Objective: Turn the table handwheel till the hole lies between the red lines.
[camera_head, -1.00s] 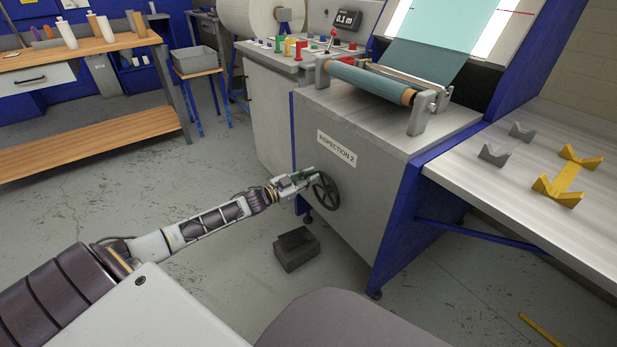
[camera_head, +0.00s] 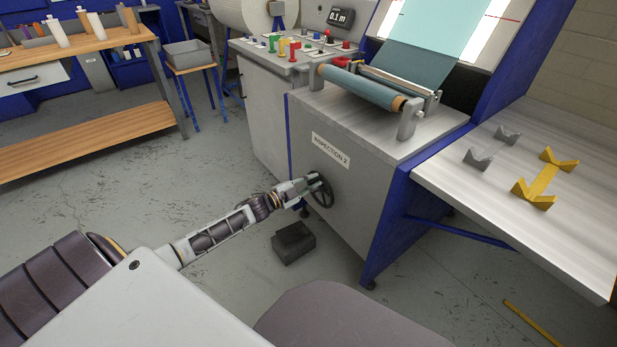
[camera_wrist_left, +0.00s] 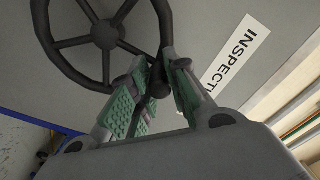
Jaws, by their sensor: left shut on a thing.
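The black spoked handwheel (camera_head: 323,194) is on the grey front of the machine marked Inspection 2. It fills the upper left of the left wrist view (camera_wrist_left: 104,34). My left gripper (camera_head: 313,181) reaches it from the left. In the left wrist view its green-padded fingers (camera_wrist_left: 155,88) are closed around the wheel's dark knob at the rim. Teal fabric (camera_head: 432,35) runs from a roller over the lit panel, where short red lines (camera_head: 505,18) show at the right. I cannot make out a hole in the fabric. My right gripper is not in view.
A dark block (camera_head: 293,243) lies on the floor below the wheel. A display (camera_head: 340,17) reads 0.1 m. A side table (camera_head: 460,190) with grey and yellow V-shaped rests stands at the right. A wooden bench (camera_head: 85,48) stands at the left.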

